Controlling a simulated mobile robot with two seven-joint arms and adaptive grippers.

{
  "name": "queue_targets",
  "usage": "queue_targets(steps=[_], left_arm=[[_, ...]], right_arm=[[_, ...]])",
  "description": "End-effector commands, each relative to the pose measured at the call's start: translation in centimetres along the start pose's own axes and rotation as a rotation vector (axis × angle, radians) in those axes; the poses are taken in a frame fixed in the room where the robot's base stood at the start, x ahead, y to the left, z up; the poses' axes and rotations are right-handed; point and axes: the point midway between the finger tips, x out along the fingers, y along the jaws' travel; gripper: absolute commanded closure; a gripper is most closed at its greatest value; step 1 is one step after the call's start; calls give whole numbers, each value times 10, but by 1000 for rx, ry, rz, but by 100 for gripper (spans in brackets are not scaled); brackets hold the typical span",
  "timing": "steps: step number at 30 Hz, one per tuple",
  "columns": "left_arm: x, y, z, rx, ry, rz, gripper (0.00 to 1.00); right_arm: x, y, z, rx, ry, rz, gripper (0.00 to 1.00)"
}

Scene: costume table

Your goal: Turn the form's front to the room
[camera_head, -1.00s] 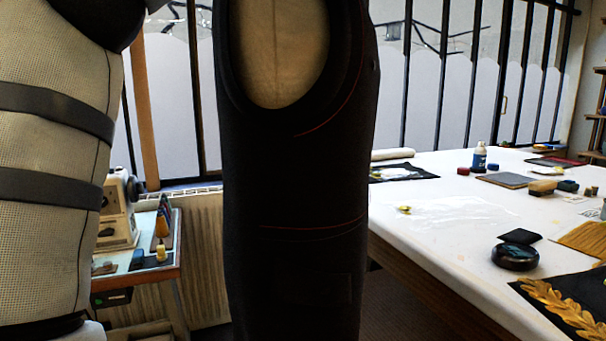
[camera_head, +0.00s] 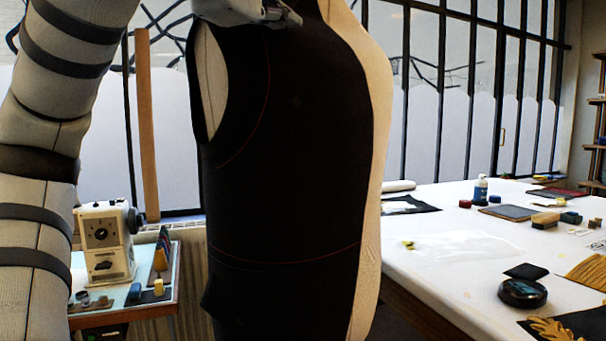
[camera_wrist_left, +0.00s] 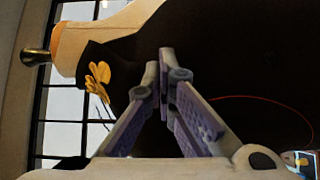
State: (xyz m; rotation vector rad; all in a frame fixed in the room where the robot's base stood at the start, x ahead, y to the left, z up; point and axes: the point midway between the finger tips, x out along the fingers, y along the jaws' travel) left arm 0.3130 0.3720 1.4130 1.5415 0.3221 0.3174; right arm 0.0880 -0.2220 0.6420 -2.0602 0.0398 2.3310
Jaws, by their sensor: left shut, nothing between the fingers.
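The dress form stands upright in the middle of the head view, wearing a black garment (camera_head: 300,170) with thin red lines. Its open armhole (camera_head: 212,85) is at the left, and the form's bare cream side (camera_head: 378,150) runs down the right edge. My left gripper (camera_head: 284,14) is at the form's upper part, by the top frame edge. In the left wrist view, my left gripper's fingers (camera_wrist_left: 165,62) are closed with nothing between them, in front of the black cloth (camera_wrist_left: 225,40). I cannot tell if they touch. A gold motif (camera_wrist_left: 98,82) shows near the neck. My right gripper is out of view.
A white worktable (camera_head: 450,240) with a black round tin (camera_head: 522,292), a bottle (camera_head: 481,188) and dark cloth stands on the right. A small table with a sewing machine (camera_head: 105,240) stands at left, behind my left arm. Barred windows are behind.

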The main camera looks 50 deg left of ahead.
Motion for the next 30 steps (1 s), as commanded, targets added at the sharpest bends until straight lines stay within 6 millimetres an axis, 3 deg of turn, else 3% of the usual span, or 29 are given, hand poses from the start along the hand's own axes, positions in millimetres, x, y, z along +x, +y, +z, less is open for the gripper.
queue_targets(steps=[9,21,30], left_arm=[[-2,0,-5,0,-18,1,100],[-9,2,-80,-4,-203,0,100],[-10,2,-84,2,-222,2,100]], right_arm=[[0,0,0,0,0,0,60],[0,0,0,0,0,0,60],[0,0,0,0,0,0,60]])
